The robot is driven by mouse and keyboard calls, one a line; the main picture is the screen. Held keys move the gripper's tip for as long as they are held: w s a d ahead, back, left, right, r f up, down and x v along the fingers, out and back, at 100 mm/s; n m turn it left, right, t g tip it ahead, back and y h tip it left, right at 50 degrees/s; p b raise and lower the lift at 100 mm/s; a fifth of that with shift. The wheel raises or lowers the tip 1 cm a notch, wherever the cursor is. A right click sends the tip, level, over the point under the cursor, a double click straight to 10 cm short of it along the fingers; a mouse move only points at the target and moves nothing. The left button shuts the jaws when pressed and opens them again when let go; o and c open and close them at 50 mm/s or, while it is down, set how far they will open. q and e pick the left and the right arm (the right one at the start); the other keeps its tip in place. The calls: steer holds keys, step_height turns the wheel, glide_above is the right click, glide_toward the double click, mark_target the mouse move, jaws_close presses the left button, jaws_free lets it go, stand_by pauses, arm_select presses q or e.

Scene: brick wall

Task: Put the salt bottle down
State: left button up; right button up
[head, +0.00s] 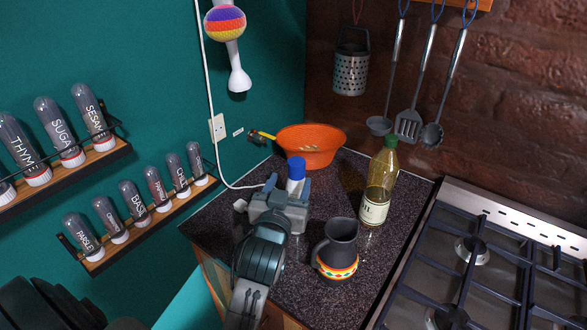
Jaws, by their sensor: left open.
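The salt bottle, a white bottle with a blue cap (296,168), shows upright at the back of the dark speckled counter (300,280). My left gripper (283,196) is just in front of it and hides its lower part. The gripper is open; whether its fingers still touch the bottle cannot be seen. My right gripper is not in view.
An orange bowl (311,145) is behind the bottle. A dark jug (340,252) with a patterned band and an oil bottle (379,187) stand to the right, before the gas hob (490,265). Spice racks (150,228) line the left wall.

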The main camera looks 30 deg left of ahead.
arm_select(q)
steer(key=shift+p+v, duration=0.4)
steer(key=shift+v, duration=2.1)
